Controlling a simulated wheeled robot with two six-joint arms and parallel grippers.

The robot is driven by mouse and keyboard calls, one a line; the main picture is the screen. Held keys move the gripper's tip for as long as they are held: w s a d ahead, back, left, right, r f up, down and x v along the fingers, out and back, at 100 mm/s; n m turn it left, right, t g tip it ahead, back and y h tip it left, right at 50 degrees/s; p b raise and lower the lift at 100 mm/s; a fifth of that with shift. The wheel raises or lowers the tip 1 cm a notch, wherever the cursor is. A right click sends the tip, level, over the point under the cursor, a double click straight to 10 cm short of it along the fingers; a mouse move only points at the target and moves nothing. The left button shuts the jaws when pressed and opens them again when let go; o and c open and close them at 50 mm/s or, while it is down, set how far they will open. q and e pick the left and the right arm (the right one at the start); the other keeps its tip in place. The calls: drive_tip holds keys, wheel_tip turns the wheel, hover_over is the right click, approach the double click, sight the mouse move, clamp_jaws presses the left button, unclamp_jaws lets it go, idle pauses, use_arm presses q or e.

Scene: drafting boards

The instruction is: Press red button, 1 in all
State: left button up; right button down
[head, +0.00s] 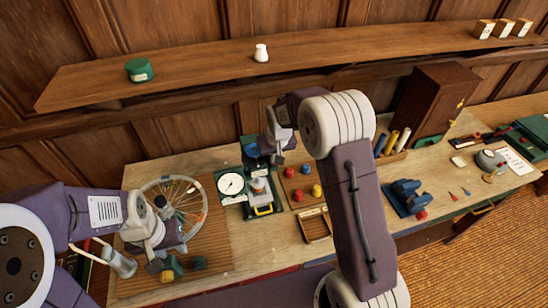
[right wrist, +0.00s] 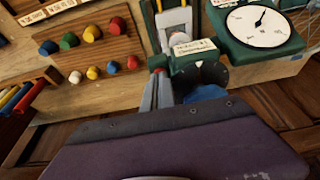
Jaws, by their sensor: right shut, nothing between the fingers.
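A small red button (right wrist: 158,71) shows in the right wrist view at the edge of a green device with a white label (right wrist: 192,48). The tip of my right gripper (right wrist: 160,82) is right by it; I cannot tell whether they touch. My right gripper (head: 278,157) is shut and empty, pointing down over the same device (head: 261,188) in the head view, where I cannot make out the button. My left gripper (head: 163,245) hangs low at the left near a bicycle wheel (head: 172,205); its fingers are too unclear to judge.
A dial gauge (head: 231,184) stands left of the device. A wooden board with coloured knobs (head: 305,188) is to its right. A blue tool (head: 405,193) and a dark wooden cabinet (head: 433,100) stand further right. A shelf (head: 200,75) runs along the wall.

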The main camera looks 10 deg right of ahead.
drive_tip(key=shift+s+f, duration=0.3)
drive_tip(key=shift+s, duration=0.05)
drive_tip(key=shift+w, duration=0.15)
wheel_tip(320, 180, up, 5)
drive_tip(key=p, duration=0.4)
drive_tip(key=shift+w+r+p, duration=0.1)
drive_tip(key=shift+w+p, duration=0.05)
drive_tip(key=shift+p, duration=0.15)
drive_tip(key=shift+s+r+b, duration=0.25)
drive_tip(key=shift+b, duration=0.85)
drive_tip(key=b+v, duration=0.1)
drive_tip(key=v, duration=0.7)
drive_tip(key=shift+r+b, duration=0.3)
drive_tip(key=shift+s, duration=0.1)
